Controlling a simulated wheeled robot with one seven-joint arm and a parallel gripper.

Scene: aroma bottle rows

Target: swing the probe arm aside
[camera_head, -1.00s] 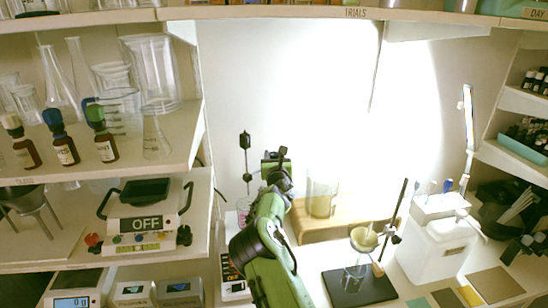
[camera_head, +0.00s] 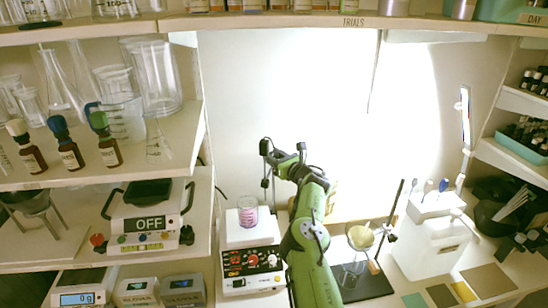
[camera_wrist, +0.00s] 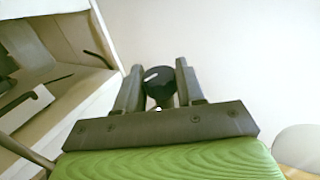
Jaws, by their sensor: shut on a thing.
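My gripper (camera_head: 278,160) reaches up and left above the back of the hot plate stirrer (camera_head: 250,265). It is shut on a dark round knob (camera_wrist: 162,84), which shows between the two fingers in the wrist view. The knob seems to belong to the probe arm (camera_head: 265,147), a thin black upright piece at the fingertips in the head view. Its lower part hangs behind and right of the beaker of pink liquid (camera_head: 248,213), which stands on the stirrer's white plate. My gripper hides the joint and most of the probe's support.
A filter funnel (camera_head: 360,238) on a stand with a black base is close to the right of my arm. A white box (camera_head: 432,245) with tools stands further right. The left shelves hold glassware, dropper bottles (camera_head: 68,150) and a device marked OFF (camera_head: 148,222).

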